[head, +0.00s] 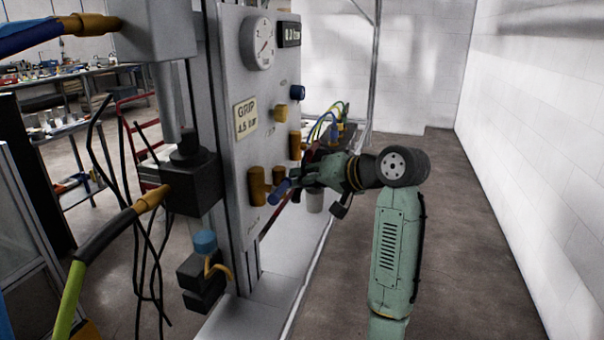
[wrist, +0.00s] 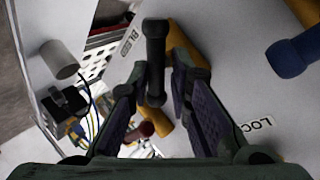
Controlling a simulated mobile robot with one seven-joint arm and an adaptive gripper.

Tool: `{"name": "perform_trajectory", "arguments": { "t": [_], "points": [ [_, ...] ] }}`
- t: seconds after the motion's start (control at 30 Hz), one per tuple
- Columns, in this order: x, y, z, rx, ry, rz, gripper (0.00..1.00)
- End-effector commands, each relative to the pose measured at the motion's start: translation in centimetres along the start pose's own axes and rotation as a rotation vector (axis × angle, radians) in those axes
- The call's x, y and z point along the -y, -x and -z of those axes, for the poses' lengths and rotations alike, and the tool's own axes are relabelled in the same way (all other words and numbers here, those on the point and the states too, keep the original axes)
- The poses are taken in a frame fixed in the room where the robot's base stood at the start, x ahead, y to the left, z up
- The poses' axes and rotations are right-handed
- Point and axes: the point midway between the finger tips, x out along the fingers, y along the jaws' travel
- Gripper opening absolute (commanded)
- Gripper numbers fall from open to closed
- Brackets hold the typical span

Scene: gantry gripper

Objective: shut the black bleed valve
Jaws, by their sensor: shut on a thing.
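The black bleed valve's handle (wrist: 155,52) is a dark bar with thicker ends, upright in the wrist view, in front of a brass body and beside a label that begins "BL". My gripper (wrist: 157,85) has one finger on each side of the handle and is shut on it. In the head view my gripper (head: 298,181) reaches the panel's lower right side from the right. The black handle cannot be made out there behind the fingers.
A blue handle (wrist: 293,55) by a label starting "LOC" sits to the right in the wrist view; it also shows in the head view (head: 280,189), close to my gripper. The panel (head: 235,60) carries a gauge (head: 258,43) and other brass fittings. Open floor lies right.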

Motion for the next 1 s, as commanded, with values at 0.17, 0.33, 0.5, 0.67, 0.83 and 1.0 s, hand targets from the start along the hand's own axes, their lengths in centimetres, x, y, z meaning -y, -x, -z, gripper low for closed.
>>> {"name": "perform_trajectory", "arguments": {
  "t": [0.17,0.33,0.5,0.67,0.83,1.0],
  "points": [
    [-0.71,0.23,0.34,0.087,-0.150,-0.009,0.00],
    [-0.87,0.12,0.35,0.177,-0.282,-0.009,0.00],
    [-1.11,0.04,0.34,0.256,-0.401,-0.010,0.00],
    [-1.26,-0.02,0.30,0.316,-0.490,-0.011,0.00],
    [-1.35,-0.12,0.25,0.361,-0.558,-0.011,0.00],
    [-1.43,-0.17,0.20,0.388,-0.596,-0.011,0.00]
  ]
}}
